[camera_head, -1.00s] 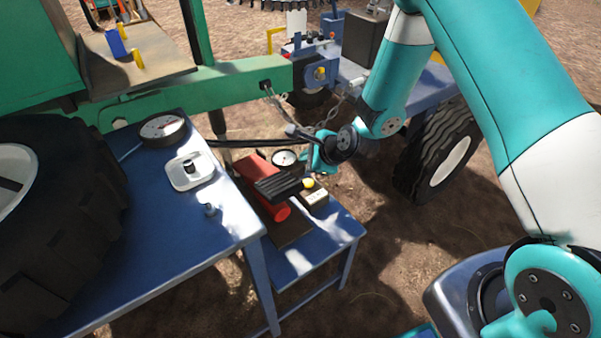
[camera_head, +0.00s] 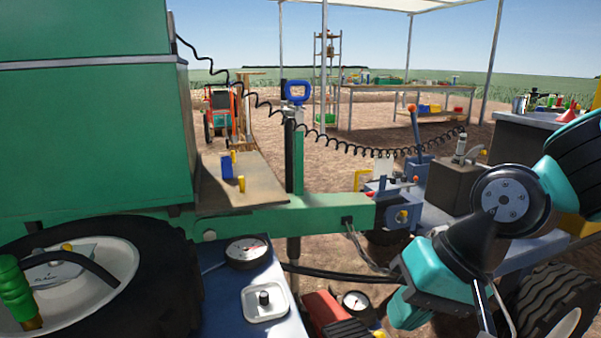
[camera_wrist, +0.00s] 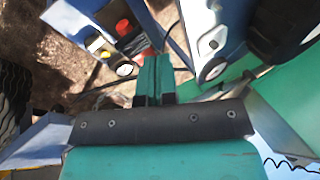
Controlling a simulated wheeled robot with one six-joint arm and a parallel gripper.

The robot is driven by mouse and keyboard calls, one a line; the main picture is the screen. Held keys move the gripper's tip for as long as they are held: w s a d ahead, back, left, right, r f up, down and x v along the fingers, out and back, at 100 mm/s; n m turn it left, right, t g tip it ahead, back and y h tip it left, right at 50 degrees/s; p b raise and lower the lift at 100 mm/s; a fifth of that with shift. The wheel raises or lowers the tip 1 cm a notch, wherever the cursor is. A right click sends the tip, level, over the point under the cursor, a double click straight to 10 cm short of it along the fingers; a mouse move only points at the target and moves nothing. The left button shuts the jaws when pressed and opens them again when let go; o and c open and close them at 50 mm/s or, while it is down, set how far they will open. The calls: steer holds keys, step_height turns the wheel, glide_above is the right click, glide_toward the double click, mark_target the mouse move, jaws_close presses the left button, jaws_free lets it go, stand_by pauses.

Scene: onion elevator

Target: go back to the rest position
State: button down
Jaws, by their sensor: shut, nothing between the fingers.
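My gripper (camera_wrist: 154,68) shows in the wrist view with its two teal fingers together and nothing between them. In the head view my gripper (camera_head: 408,308) hangs at the lower right, to the right of a round gauge (camera_head: 355,300). My folded arm shows above it at the right. The wrist view shows a blue surface (camera_wrist: 75,20) with a red item (camera_wrist: 124,27) beyond the fingertips, apart from them as far as I can tell.
A green machine frame (camera_head: 300,215) with a large tyre (camera_head: 165,270) fills the left. A blue table (camera_head: 235,300) bears a white tray (camera_head: 265,303) and a dial (camera_head: 247,251). A coiled cable (camera_head: 345,147) crosses behind. Workbenches stand farther back under a canopy.

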steer(key=s+d+r+n+g+h, duration=0.1)
steer(key=s+d+r+n, duration=0.15)
steer(key=s+n, duration=0.45)
step_height(320, 180, up, 28)
steer(key=s+m+p, duration=0.1)
steer(key=p, duration=2.6)
steer(key=shift+s+a+p, duration=0.25)
steer(key=shift+s+p, duration=0.1)
steer(key=shift+s, duration=0.05)
